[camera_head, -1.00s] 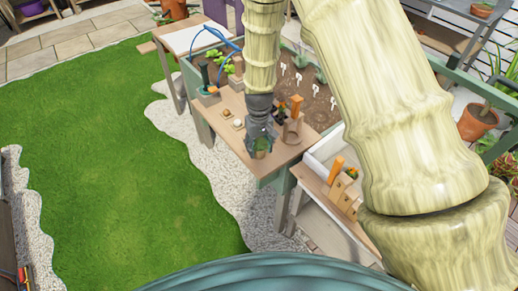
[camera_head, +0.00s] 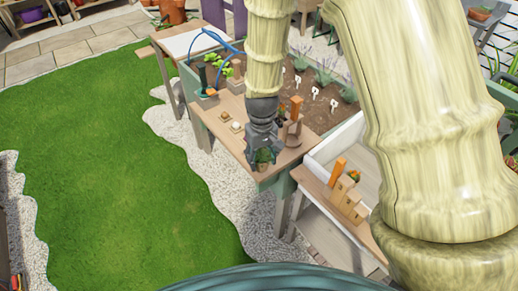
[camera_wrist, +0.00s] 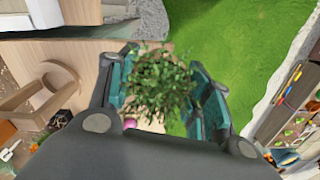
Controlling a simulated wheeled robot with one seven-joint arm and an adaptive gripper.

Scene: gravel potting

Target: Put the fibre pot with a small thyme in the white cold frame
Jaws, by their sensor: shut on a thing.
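The thyme (camera_head: 263,155) is a small bushy green plant at the front corner of the wooden bench in the head view; its pot shows only as a small brownish patch below the leaves. My gripper (camera_head: 262,142) is shut on the fibre pot. In the wrist view, the thyme (camera_wrist: 160,85) fills the space between the two teal fingers and hides most of the pot. The white cold frame (camera_head: 328,146) is the pale, white-walled box to the right of the bench, partly hidden behind my arm.
A wooden bench (camera_head: 240,139) lies under my gripper, with small items on it and a wooden ring stand (camera_head: 293,132) close to the right. Tan blocks (camera_head: 345,193) and an orange piece stand on the ledge before the cold frame. Lawn (camera_head: 110,150) is open at left.

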